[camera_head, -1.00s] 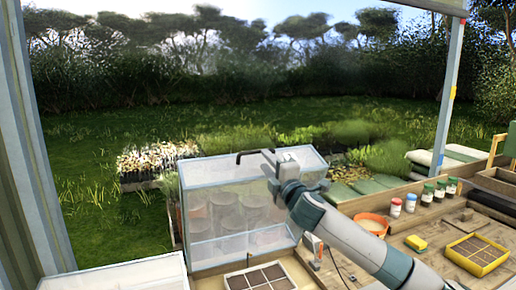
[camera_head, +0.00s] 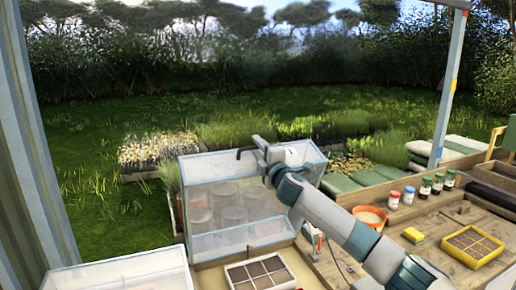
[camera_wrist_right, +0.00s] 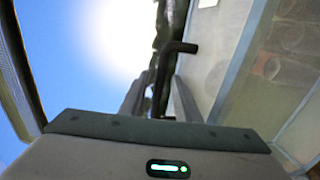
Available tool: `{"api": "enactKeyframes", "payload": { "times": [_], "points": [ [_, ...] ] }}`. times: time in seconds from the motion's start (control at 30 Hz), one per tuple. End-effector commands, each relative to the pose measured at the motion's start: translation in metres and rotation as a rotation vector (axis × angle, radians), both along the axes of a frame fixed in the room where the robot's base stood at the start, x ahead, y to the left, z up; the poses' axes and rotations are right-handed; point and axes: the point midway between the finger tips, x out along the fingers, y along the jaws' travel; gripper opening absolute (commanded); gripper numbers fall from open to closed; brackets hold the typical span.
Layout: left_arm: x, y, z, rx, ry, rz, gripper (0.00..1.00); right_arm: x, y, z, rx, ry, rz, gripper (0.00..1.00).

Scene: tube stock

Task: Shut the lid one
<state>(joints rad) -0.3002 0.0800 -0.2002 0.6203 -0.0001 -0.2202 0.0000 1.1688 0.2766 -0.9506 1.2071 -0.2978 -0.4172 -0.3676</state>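A clear, pale-framed box (camera_head: 222,243) stands left of centre in the head view, with round pots showing dimly through its walls. Its clear lid (camera_head: 225,185) appears to stand raised, with a dark bent handle (camera_head: 244,153) at its top edge. The handle also shows in the right wrist view (camera_wrist_right: 163,75). My right gripper (camera_head: 262,147) is at the handle. In the wrist view its two fingers (camera_wrist_right: 160,95) stand either side of the handle's stem, with narrow gaps that look open. Contact cannot be told. My left gripper is out of view.
A second pale clear box (camera_head: 125,276) is at the lower left. A seedling tray (camera_head: 258,272) lies in front of the lidded box. An orange bowl (camera_head: 370,217), several bottles (camera_head: 425,188), a yellow sponge (camera_head: 413,235) and a yellow tray (camera_head: 470,247) are on the right bench.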

Motion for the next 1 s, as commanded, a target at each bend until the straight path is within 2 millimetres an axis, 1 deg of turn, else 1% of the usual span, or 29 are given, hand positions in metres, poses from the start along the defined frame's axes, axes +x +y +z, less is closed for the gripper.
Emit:
{"api": "enactKeyframes", "payload": {
  "times": [0.07,0.1,0.17,0.2,0.47,0.63,0.83,1.0],
  "points": [
    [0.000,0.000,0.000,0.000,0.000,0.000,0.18,0.000,0.000,0.000,0.000,0.000,0.000,0.29],
    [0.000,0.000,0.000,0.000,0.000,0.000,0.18,0.000,0.000,0.000,0.000,0.000,0.000,0.25],
    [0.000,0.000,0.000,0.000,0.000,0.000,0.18,0.000,0.000,0.000,0.000,0.000,0.000,0.10],
    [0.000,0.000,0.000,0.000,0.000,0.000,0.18,0.000,0.000,0.000,0.000,0.000,0.000,0.01],
    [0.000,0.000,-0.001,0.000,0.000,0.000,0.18,-0.001,0.000,-0.001,0.000,-0.001,0.000,0.00],
    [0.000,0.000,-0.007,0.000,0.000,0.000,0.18,-0.006,-0.002,-0.005,0.003,-0.010,0.001,0.00],
    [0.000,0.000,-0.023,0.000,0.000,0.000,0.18,-0.020,-0.006,-0.012,0.013,-0.037,0.001,0.00],
    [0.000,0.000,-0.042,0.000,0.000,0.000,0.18,-0.039,-0.012,-0.021,0.024,-0.075,0.002,0.00]
  ]
}}
